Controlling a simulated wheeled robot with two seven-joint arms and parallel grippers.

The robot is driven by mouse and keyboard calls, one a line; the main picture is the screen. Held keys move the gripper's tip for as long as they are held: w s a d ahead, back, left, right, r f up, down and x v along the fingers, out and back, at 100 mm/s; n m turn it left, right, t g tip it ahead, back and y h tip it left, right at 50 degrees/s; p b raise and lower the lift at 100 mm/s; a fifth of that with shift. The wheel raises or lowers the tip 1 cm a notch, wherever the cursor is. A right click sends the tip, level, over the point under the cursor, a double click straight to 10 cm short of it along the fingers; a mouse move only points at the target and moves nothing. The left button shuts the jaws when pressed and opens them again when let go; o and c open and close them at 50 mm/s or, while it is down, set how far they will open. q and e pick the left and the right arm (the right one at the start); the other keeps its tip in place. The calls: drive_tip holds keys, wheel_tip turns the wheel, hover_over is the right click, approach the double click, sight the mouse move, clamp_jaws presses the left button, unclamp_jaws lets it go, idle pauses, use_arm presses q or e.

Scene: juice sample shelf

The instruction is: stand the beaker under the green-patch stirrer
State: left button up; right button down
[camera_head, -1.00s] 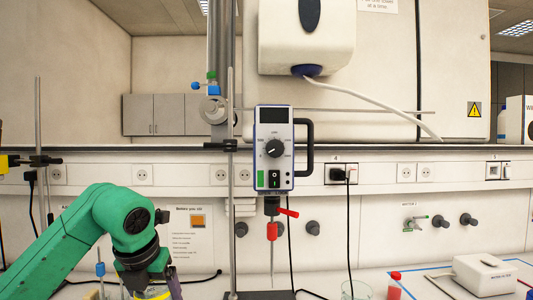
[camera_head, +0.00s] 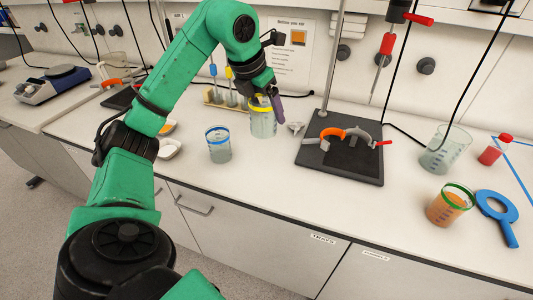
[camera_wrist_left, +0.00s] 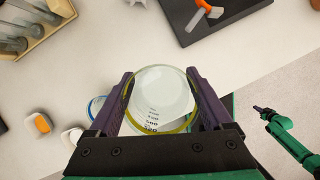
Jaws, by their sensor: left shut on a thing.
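The yellow-banded beaker (camera_head: 263,121) is held by my left gripper (camera_head: 264,98), whose jaws are shut around its upper part. In the left wrist view the beaker (camera_wrist_left: 162,98) sits upright between the two purple fingers (camera_wrist_left: 163,98). I cannot tell whether its base touches the bench. The stirrer's red chuck and thin rod (camera_head: 384,55) hang at the upper right; its body and green patch are out of view. Below is the black stand base (camera_head: 350,165) with an orange ring clamp (camera_head: 345,132) lying on it. What seems my right gripper (camera_wrist_left: 262,111) shows small in the wrist view.
A blue-banded beaker (camera_head: 218,145) stands just left of the held one. A tube rack (camera_head: 228,102) is behind.

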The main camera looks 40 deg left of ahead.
sight(253, 125)
use_arm(q)
drive_tip(key=shift+f+b, duration=1.15)
drive_tip(key=shift+f, duration=5.7)
drive_tip(key=shift+f, duration=0.2)
drive_tip(key=o, duration=1.5)
drive_tip(key=shift+r, duration=0.25)
drive_tip(key=shift+s+r, duration=0.1)
drive_tip(key=shift+r, duration=0.2)
drive_tip(key=v, duration=1.1)
drive_tip(key=shift+s+r, duration=0.1)
drive_tip(key=shift+s, duration=0.05)
drive_tip(key=shift+r, duration=0.1)
